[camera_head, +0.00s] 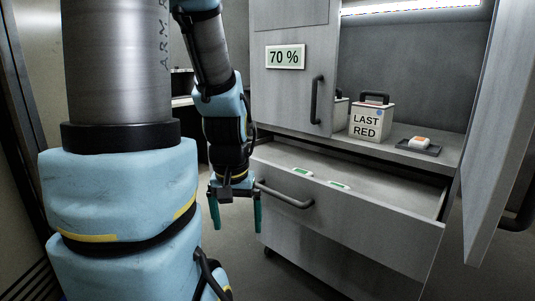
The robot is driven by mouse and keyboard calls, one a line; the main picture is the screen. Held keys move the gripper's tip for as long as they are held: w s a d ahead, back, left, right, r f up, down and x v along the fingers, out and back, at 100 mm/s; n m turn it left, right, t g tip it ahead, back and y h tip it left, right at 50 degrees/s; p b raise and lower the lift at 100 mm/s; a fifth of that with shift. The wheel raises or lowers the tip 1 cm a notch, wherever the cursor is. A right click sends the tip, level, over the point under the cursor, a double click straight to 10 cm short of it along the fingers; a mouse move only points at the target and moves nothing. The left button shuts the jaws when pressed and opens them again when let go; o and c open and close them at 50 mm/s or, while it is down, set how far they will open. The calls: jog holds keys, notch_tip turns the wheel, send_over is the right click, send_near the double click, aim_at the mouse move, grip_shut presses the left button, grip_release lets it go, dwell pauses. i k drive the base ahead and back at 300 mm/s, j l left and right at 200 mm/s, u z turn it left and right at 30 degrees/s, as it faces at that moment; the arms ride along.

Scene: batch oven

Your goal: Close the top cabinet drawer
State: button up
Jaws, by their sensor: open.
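The top cabinet drawer (350,224) is grey and pulled well out from the grey cabinet, below its open compartment. Its dark bar handle (284,194) is on the left part of the drawer front. Two small green-and-white labels (303,172) lie at the top edge of the drawer front. My gripper (236,212) points down, with two green fingers apart and nothing between them. It is just left of the handle and the drawer's left end in the picture. I cannot tell whether it touches the drawer.
A cabinet door (289,75) with a "70 %" sign (285,56) covers the upper left. Another door (498,130) stands open at the right. In the compartment are a "LAST RED" box (371,119) and a dark tray (417,147) bearing an orange-and-white item.

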aim_at(389, 215)
jog(key=l+u, duration=0.1)
jog(key=u, duration=0.3)
jog(key=i+l+u, duration=0.1)
jog(key=u, duration=0.35)
jog(key=l+u, duration=0.15)
jog(key=u, duration=0.25)
jog(key=l+u, duration=0.15)
jog(key=u, duration=0.3)
jog(key=i+l, duration=0.05)
